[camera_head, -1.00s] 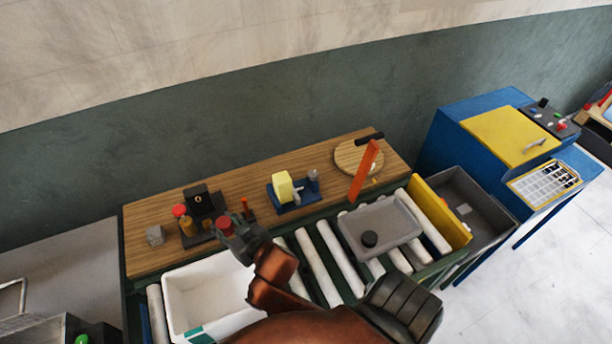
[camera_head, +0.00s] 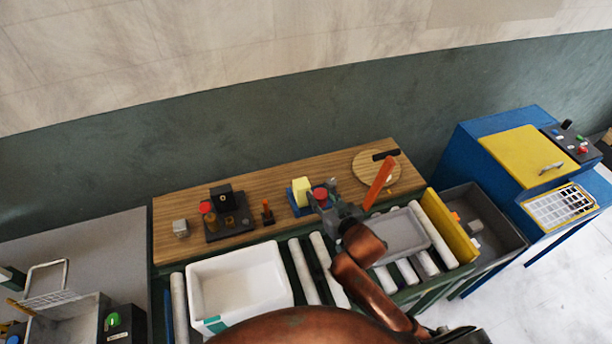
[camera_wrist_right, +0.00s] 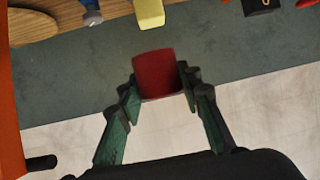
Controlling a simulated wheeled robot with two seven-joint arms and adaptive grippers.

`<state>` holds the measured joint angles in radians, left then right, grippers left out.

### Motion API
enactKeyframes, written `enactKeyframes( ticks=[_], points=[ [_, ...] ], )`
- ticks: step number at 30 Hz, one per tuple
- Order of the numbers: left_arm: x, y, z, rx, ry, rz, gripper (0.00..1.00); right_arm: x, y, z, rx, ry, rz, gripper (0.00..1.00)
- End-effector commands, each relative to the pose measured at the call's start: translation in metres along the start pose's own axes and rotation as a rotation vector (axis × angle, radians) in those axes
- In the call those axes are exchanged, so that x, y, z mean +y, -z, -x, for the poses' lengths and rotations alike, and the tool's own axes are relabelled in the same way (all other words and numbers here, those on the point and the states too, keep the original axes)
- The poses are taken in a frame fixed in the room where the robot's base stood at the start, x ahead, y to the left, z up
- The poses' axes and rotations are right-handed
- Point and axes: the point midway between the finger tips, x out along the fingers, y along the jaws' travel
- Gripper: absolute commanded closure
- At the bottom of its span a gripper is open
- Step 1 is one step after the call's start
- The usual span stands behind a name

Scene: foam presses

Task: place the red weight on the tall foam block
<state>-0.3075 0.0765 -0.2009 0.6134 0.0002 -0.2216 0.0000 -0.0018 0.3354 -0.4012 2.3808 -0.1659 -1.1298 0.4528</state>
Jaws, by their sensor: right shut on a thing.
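My right gripper (camera_head: 322,198) is shut on the red weight (camera_head: 320,193), which sits between its fingertips. In the right wrist view the red weight (camera_wrist_right: 157,75) is held by the fingers of the gripper (camera_wrist_right: 158,92). The pale yellow foam block (camera_head: 301,191) stands on a blue base (camera_head: 296,209) on the wooden bench, just left of the weight in the head view. The yellow block (camera_wrist_right: 150,13) also shows at the top of the wrist view, apart from the weight in the picture. The height of the weight over the bench is hard to tell. My left gripper is not in view.
A black fixture (camera_head: 221,193) with a red knob (camera_head: 206,207) stands left on the bench. An orange upright bar (camera_head: 379,183) stands close right of my gripper. A white bin (camera_head: 238,285) and a grey tray (camera_head: 405,236) sit on rollers in front.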

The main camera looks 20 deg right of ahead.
Motion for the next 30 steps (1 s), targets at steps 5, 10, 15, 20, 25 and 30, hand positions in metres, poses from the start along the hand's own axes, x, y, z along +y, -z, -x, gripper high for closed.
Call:
enactKeyframes(
  ticks=[5, 10, 15, 20, 25, 30],
  points=[
    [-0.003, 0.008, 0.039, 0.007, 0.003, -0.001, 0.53, 0.011, 0.043, 0.006, 0.000, 0.037, 0.017, 1.00],
    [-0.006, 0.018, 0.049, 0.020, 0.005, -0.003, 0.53, 0.015, 0.054, 0.005, -0.004, 0.055, 0.020, 1.00],
    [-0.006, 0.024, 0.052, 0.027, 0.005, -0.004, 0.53, 0.014, 0.054, -0.019, -0.007, 0.058, 0.017, 1.00],
    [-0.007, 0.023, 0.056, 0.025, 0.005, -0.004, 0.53, 0.011, 0.052, -0.057, -0.008, 0.057, 0.018, 1.00],
    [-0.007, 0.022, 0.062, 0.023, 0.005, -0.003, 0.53, 0.008, 0.051, -0.098, -0.007, 0.058, 0.019, 1.00],
    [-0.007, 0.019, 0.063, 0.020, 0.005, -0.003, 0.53, 0.006, 0.030, -0.131, -0.009, 0.058, 0.017, 1.00]
  ],
)
